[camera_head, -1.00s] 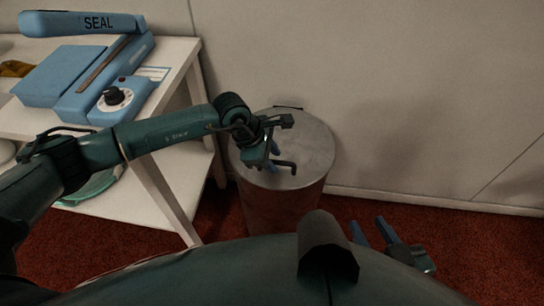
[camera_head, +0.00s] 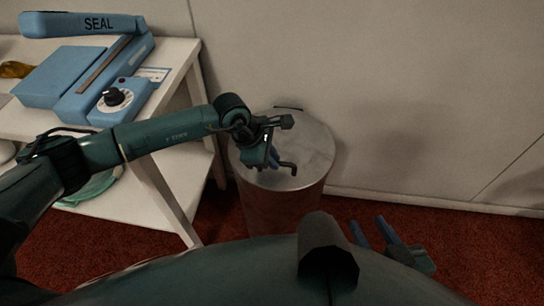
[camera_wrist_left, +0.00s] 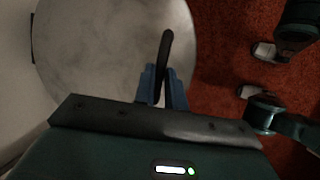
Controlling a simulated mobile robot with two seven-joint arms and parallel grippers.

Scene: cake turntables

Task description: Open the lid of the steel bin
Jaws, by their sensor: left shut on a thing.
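The steel bin (camera_head: 283,205) is a grey cylinder standing on the carpet against the wall. Its round lid (camera_head: 312,150) looks flat and closed; it also shows in the left wrist view (camera_wrist_left: 95,50). A dark handle (camera_head: 288,166) stands near the lid's front edge, and it shows in the left wrist view (camera_wrist_left: 165,48). My left gripper (camera_head: 274,160) is over the lid, its blue fingers (camera_wrist_left: 161,88) shut on the handle. My right gripper (camera_head: 372,232) is low at the right of the bin, away from it, its two blue fingers apart and empty.
A white table (camera_head: 188,62) at the left holds a blue sealing machine (camera_head: 75,75). A lower shelf carries a green round thing (camera_head: 92,190). The wall (camera_head: 400,90) is close behind the bin. Red carpet (camera_head: 470,245) is clear to the right.

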